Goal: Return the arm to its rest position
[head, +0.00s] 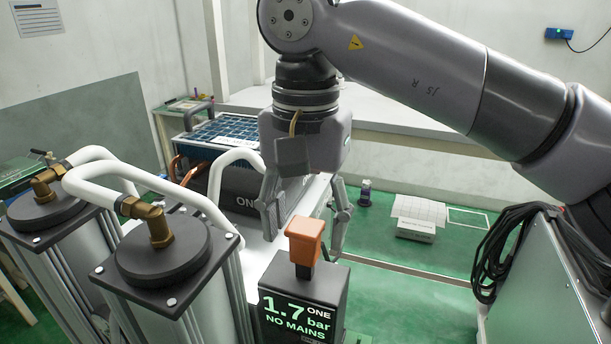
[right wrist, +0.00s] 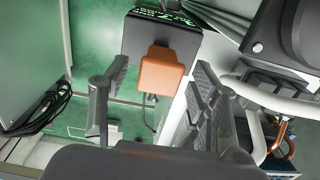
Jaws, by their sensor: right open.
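My right arm (head: 400,55) comes in from the upper right, and its gripper (head: 305,225) points down. The gripper is open and empty, with its fingers close above and around an orange knob (head: 305,240) in the head view. In the right wrist view the knob (right wrist: 162,72) shows between the two spread fingers, and no finger is seen touching it. The knob sits on a black box (head: 303,292) whose display reads 1.7 bar, ONE and NO MAINS. My left gripper does not show.
Two columns with black lids (head: 165,262) and white pipes (head: 95,155) stand at the left. A bench (head: 400,115) runs along the back wall. A white box (head: 417,228) lies on the green floor (head: 420,290). A cabinet with black cables (head: 515,240) is at the right.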

